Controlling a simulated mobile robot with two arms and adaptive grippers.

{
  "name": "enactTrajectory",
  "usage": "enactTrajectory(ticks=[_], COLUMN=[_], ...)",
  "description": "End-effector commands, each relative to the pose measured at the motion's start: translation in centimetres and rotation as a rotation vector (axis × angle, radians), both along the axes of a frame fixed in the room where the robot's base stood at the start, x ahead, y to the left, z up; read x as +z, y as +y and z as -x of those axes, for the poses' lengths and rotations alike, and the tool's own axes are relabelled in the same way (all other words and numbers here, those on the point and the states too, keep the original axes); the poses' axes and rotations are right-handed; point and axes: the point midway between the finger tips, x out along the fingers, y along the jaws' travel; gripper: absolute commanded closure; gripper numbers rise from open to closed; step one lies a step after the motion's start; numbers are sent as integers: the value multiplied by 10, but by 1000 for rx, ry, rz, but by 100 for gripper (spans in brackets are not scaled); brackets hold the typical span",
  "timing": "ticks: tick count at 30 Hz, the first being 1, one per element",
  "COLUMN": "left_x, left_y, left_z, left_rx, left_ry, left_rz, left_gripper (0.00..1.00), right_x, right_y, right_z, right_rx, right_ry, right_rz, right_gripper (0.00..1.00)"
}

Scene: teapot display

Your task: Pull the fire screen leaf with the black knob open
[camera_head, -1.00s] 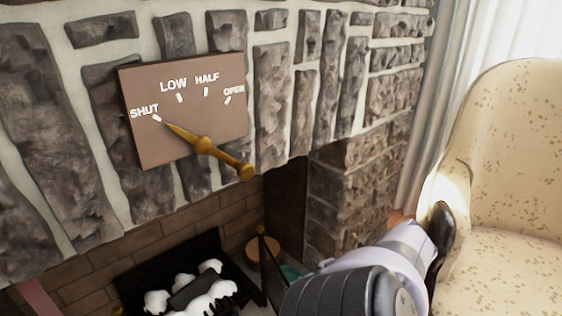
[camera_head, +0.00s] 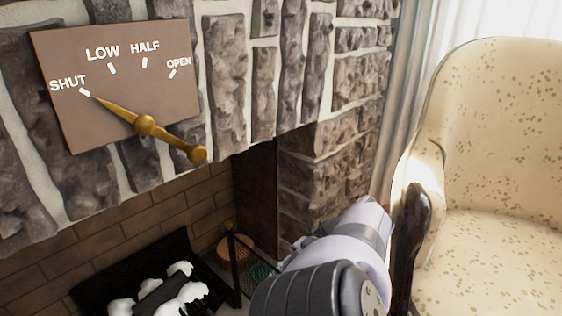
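A dark, narrow mesh panel that looks like a fire screen leaf (camera_head: 240,268) stands in the fireplace opening, seen nearly edge-on. A small yellow tip shows at its top. Its lower part is cut off or hidden behind my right arm. I cannot make out a black knob. My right arm comes in from the bottom, just right of the panel, with its gripper out of sight. My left gripper is not in view.
A brass-handled dial plate (camera_head: 105,85) on the stone wall points to SHUT. A black grate (camera_head: 150,262) with white-topped logs is inside the fireplace. A round wooden piece (camera_head: 236,247) lies behind the panel. A cream armchair (camera_head: 500,150) with a dark armrest closes off the right side.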

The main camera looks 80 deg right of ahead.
Motion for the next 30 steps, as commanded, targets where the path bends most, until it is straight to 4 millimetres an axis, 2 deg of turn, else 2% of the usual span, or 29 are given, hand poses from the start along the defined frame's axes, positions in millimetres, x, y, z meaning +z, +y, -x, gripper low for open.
enactTrajectory(ticks=[6,7,16,25,30], left_x=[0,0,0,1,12], left_y=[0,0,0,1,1], left_z=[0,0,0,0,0], left_rx=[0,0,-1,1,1], left_ry=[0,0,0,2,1], left_rz=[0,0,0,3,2], left_gripper=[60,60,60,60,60], right_x=[-1,-1,0,1,3], right_y=[0,0,0,0,1], right_z=[1,1,0,0,0], right_rx=[0,0,0,-3,-54], right_ry=[5,5,2,0,0], right_rz=[1,1,0,0,-2], right_gripper=[100,79,60,60,60])
